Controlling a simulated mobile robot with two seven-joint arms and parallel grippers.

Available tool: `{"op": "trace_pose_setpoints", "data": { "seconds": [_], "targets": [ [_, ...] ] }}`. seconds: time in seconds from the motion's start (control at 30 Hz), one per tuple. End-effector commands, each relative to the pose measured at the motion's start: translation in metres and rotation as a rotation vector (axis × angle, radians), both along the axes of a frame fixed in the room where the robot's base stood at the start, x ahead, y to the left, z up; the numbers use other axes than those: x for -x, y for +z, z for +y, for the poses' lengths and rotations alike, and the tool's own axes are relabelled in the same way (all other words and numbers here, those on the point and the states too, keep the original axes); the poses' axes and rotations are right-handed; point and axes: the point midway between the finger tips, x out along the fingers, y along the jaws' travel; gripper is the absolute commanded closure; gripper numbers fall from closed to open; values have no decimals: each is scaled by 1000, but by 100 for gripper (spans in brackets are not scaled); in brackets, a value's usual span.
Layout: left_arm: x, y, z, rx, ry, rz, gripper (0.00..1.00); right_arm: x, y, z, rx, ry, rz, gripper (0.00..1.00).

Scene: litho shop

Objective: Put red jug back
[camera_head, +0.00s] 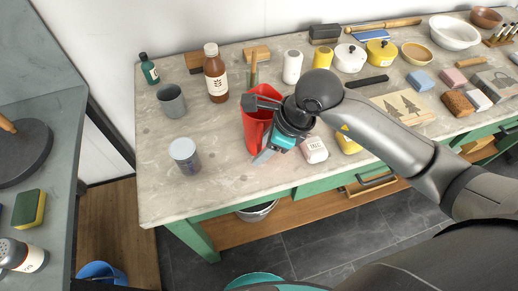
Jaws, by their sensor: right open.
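The red jug (254,133) stands on the grey stone worktop (215,185), near the middle of the left part. My left gripper is not in view.
The worktop's front left is clear. Several pots and blocks crowd the right.

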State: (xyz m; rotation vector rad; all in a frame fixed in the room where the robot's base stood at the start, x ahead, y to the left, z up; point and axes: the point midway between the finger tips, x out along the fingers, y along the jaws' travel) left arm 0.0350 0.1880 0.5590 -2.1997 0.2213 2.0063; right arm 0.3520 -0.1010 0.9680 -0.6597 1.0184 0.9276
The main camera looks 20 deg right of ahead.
Motion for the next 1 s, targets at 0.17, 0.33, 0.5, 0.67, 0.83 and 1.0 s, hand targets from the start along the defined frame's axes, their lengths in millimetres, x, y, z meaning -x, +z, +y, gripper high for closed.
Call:
{"op": "trace_pose_setpoints", "data": {
  "seconds": [0.17,0.33,0.5,0.67,0.83,1.0],
  "targets": [
    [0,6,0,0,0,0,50,8,39,-14,4,3,-5,54],
    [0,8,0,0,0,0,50,16,69,-25,3,1,-4,54],
    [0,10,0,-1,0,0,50,21,88,-32,2,0,-2,54],
    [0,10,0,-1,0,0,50,23,93,-33,0,1,0,54],
    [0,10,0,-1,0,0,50,23,93,-33,0,1,0,54],
    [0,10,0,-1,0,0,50,24,93,-26,-31,7,4,54]
  ]
}}
